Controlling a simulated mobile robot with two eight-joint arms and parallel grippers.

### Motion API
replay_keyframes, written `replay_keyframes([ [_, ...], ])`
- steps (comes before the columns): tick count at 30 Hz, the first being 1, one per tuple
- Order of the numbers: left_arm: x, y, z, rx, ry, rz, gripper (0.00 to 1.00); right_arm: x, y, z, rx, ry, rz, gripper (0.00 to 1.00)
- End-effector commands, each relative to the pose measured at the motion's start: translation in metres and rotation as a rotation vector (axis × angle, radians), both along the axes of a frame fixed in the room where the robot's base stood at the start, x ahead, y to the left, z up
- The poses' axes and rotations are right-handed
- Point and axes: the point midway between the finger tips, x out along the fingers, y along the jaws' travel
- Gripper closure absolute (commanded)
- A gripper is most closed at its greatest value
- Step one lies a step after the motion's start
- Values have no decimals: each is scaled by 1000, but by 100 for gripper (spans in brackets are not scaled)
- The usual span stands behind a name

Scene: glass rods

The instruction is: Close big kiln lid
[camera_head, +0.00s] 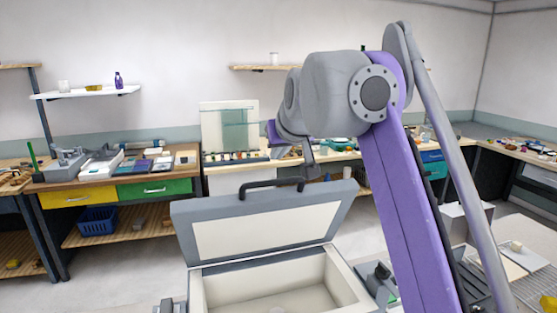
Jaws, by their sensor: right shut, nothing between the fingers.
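The big kiln (346,283) stands in front of me at the bottom of the view, a box with a pale inside. Its lid (262,230) is raised and stands tilted back at the rear of the box, its cream inner face toward me. A dark handle (271,184) shows at the lid's top edge. My right gripper (311,172) points down, shut and empty, just beside the right end of the handle; I cannot tell whether it touches it. My purple and grey right arm covers the area to the right. My left gripper is not in view.
A workbench (120,183) with yellow and green drawers and cluttered tools stands at the back left. A blue basket (97,221) sits on its lower shelf. More cluttered benches run along the back and right. Open floor lies left of the kiln.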

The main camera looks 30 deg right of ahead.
Motion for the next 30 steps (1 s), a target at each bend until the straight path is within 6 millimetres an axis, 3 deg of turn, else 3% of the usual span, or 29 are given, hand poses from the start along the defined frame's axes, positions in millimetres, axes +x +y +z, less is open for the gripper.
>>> replay_keyframes([
  [11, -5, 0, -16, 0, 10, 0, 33, 58, -13, -50, 1, 1, 1, 100],
  [19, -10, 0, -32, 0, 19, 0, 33, 26, -6, -56, 0, 1, -1, 100],
  [30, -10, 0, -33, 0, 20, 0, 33, 18, -4, -56, -1, -1, -1, 100],
])
